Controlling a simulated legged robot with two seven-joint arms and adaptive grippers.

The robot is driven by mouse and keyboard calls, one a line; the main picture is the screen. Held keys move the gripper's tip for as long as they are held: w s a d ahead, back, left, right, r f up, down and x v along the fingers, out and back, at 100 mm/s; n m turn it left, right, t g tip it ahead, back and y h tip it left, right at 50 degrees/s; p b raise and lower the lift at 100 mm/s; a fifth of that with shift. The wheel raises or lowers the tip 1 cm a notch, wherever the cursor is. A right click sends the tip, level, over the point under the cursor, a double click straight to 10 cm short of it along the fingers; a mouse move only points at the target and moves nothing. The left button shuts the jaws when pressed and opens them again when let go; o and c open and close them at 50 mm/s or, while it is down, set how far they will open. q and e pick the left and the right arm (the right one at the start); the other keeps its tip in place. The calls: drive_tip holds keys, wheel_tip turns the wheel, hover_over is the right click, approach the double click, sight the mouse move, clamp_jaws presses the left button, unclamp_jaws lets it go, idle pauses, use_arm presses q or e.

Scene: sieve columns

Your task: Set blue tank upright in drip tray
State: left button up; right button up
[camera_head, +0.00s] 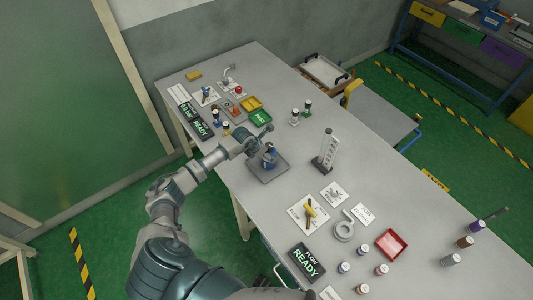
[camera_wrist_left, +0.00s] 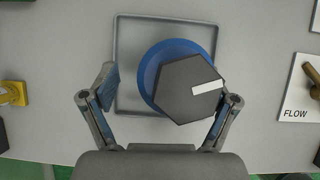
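The blue tank (camera_head: 270,155) with its dark cap stands in the grey drip tray (camera_head: 268,180), looking upright. The left wrist view shows it from above: a dark six-sided cap (camera_wrist_left: 180,98) with a white stripe over a round blue body (camera_wrist_left: 151,72), inside the rim of the tray (camera_wrist_left: 115,60). My left gripper (camera_wrist_left: 164,92) is open, with one finger on each side of the tank. A gap shows between the left finger and the tank; the right finger is close to the cap, and I cannot tell whether it touches. My right gripper is not in view.
A clear upright column (camera_head: 327,152) stands right of the tray. Small bottles (camera_head: 300,113) stand behind it. Yellow and green trays (camera_head: 258,118) lie at the back left. A red tray (camera_head: 391,245) and a yellow valve (camera_head: 310,209) on a card are toward the front right.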

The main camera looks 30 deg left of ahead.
use_arm(q)
drive_tip(key=shift+d+r, duration=0.35)
drive_tip(key=shift+d, duration=0.25)
drive_tip(key=v, duration=0.4)
drive_tip(key=shift+a, duration=0.1)
drive_tip(key=v, duration=0.7)
drive_tip(key=shift+s+a+r+b, duration=0.2)
drive_tip(key=shift+s+r+b, duration=0.05)
drive_tip(key=shift+b, duration=0.15)
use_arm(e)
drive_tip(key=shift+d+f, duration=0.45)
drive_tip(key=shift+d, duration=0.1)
